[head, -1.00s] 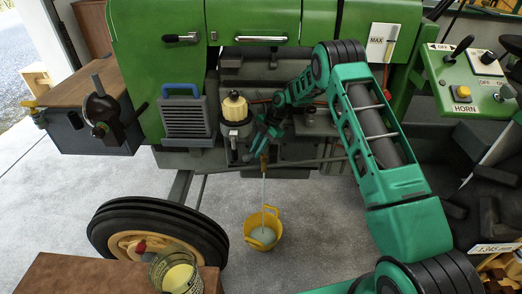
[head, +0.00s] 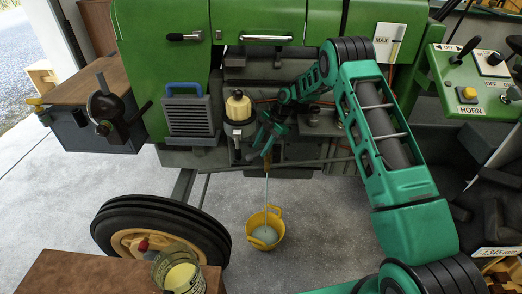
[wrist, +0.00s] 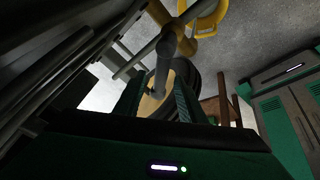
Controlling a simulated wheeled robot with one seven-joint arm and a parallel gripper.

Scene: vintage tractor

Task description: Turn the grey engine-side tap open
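The grey tap lever (wrist: 163,68) shows in the wrist view, joined to a brass-coloured body (wrist: 176,27). In the head view the brass tap spout (head: 267,160) is low on the engine side. A thin pale stream runs from it into a yellow bucket (head: 276,224) on the floor. The bucket holds pale liquid. My gripper (head: 262,146) is beside the tap. In the wrist view its two green fingers (wrist: 158,88) stand apart, with the grey lever between them. I cannot tell whether either finger touches the lever; in the head view my gripper hides much of it.
A yellow-capped jar (head: 238,108) and a blue-handled grey grille (head: 189,115) stand left of my gripper. The front wheel (head: 112,222) is lower left. The floor around the bucket is clear.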

